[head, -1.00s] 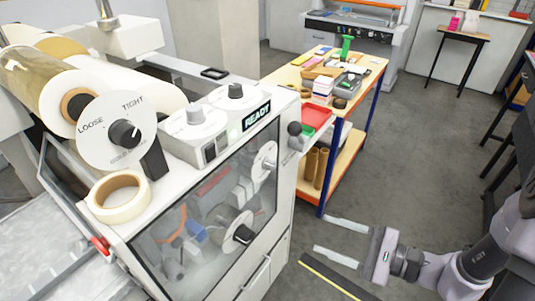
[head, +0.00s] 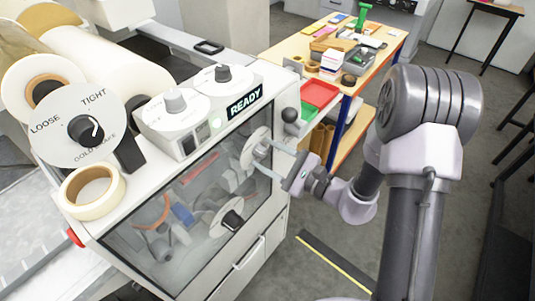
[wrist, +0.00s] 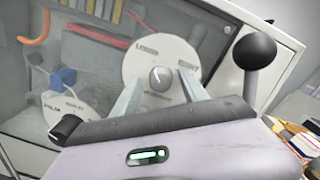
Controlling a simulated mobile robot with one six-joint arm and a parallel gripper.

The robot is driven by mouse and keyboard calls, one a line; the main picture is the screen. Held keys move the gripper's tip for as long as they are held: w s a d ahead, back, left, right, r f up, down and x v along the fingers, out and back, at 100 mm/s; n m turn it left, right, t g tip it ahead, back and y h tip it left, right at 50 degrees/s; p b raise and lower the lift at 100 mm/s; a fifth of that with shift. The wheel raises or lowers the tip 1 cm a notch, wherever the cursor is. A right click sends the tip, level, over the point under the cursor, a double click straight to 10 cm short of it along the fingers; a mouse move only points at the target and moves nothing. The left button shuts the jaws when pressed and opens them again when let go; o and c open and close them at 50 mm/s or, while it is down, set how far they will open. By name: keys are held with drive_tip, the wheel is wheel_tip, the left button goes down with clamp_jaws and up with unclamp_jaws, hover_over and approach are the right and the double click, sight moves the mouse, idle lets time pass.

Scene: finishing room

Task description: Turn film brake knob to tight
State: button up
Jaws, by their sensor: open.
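A round white dial (wrist: 160,58) on the cabinet front faces my gripper in the wrist view. Its left word starts with "L", its right word ends in "T", and the caption below is too small to read. The small pale knob (wrist: 160,77) at its centre lies between my fingertips as seen there; I see no contact. The dial also shows in the head view (head: 250,141). My gripper (head: 266,157) is open and empty beside it. A larger dial (head: 70,112) at the upper left reads LOOSE and TIGHT, with a black knob (head: 85,131) and a hard-to-read caption.
A black ball-ended lever (wrist: 254,52) stands close right of my gripper. A lower dial has a black knob (head: 232,220). Two more knobs sit on top beside the READY display (head: 245,101). A tape roll (head: 92,190) lies at left. A workbench (head: 345,88) stands behind.

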drive_tip(key=shift+w, duration=0.1)
clamp_jaws()
